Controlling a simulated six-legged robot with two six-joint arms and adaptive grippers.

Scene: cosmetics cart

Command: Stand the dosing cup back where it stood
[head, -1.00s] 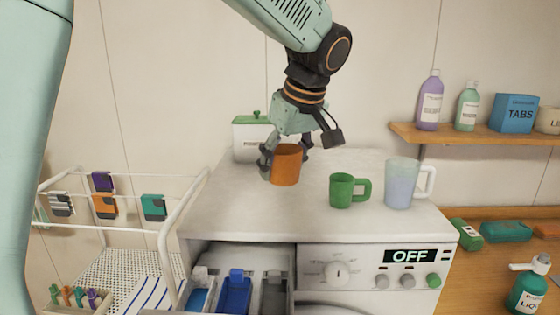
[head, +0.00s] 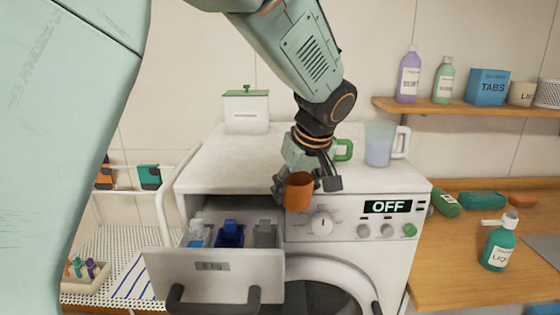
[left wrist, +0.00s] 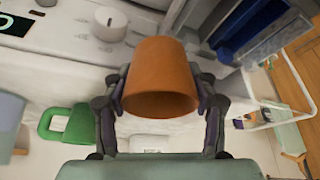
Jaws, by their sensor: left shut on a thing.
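The orange dosing cup (head: 299,193) is held in my left gripper (head: 297,184), which is shut on its sides. The cup is in front of the washing machine's top front edge, just right of the open detergent drawer (head: 214,268). In the left wrist view the cup (left wrist: 160,75) sits between both fingers, its dark open mouth facing the camera. It appears roughly upright and clear of the worktop. The white machine top (head: 225,160) has bare room behind and left of the cup. My right gripper is not in view.
A green mug (head: 345,149), partly hidden behind my wrist, and a jug of bluish liquid (head: 378,150) stand on the machine top. A white box with a green lid (head: 246,112) stands at the back left. A control knob (head: 321,223) is close to the cup.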

